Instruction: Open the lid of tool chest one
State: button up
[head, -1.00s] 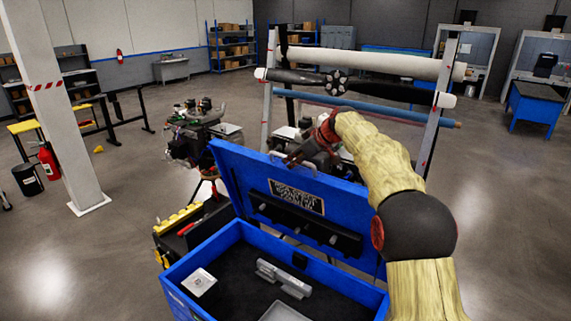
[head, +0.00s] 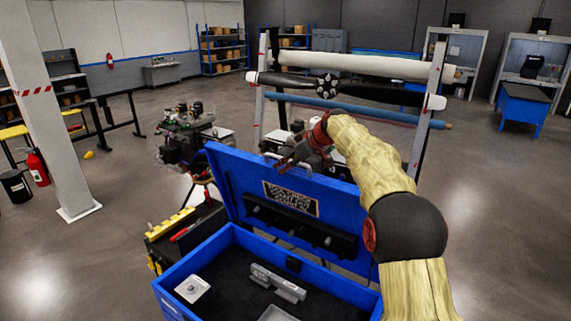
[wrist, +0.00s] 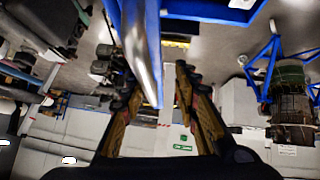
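The blue tool chest (head: 172,288) stands in front of me in the head view. Its lid (head: 235,185) is raised and leans back, with a dark label plate (head: 291,198) on its inner face. My gripper (head: 284,163) is at the lid's top edge, near a pale handle (head: 270,157). In the wrist view the two fingers of my gripper (wrist: 155,90) are spread apart. A silver bar (wrist: 140,45) and a blue edge lie between them, closer to the left finger. Contact cannot be told.
Inside the chest lie a grey tool (head: 278,281) and a small pale plate (head: 192,288). A dark case with yellow parts (head: 172,222) stands to the left. A rack with rollers (head: 436,100) is behind the lid.

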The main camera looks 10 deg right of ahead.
jog(key=v, duration=1.2)
jog(key=shift+c, duration=0.4)
